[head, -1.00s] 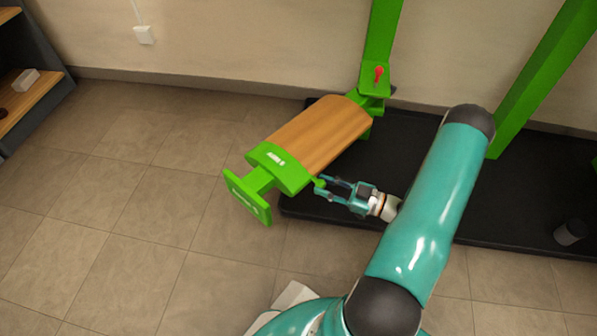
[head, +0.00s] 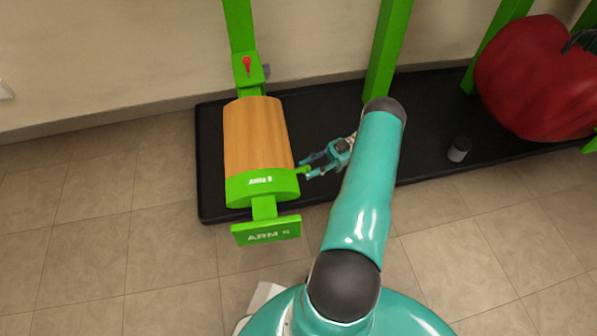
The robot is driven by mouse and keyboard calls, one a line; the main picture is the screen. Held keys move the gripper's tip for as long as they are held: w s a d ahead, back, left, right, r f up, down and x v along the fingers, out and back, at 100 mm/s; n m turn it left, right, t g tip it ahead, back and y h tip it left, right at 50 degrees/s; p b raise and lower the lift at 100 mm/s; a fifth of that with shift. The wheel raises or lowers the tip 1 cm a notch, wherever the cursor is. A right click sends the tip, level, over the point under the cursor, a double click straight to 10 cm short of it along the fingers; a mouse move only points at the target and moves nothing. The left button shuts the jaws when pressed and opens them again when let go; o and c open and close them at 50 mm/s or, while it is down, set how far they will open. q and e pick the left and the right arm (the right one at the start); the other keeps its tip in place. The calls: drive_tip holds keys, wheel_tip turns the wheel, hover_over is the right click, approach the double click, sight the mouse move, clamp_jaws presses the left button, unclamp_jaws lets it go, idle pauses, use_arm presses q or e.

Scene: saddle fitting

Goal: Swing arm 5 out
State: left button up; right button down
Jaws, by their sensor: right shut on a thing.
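Arm 5 (head: 258,135) is a wood-topped arm with a green end block (head: 262,187) and an end plate (head: 265,231) reading "ARM 5". It joins a green post (head: 240,30) by the wall and points out toward me, roughly square to the wall. A red-topped pin (head: 247,65) stands upright at the joint. My right gripper (head: 309,167) is shut on a small green handle (head: 302,171) on the right side of the end block. The fingers hide part of the handle. My left gripper is not in view.
A black mat (head: 420,165) runs along the wall under the arm. Another green post (head: 390,50) stands to the right. A dark cylinder (head: 459,149) and a large red bulky object (head: 538,80) are farther right.

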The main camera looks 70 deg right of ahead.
drive_tip(key=shift+s+d+n+g, duration=0.3)
drive_tip(key=shift+s+d, duration=0.4)
drive_tip(key=shift+s, duration=0.15)
drive_tip(key=c, duration=0.9)
unclamp_jaws()
drive_tip(key=shift+w, duration=0.1)
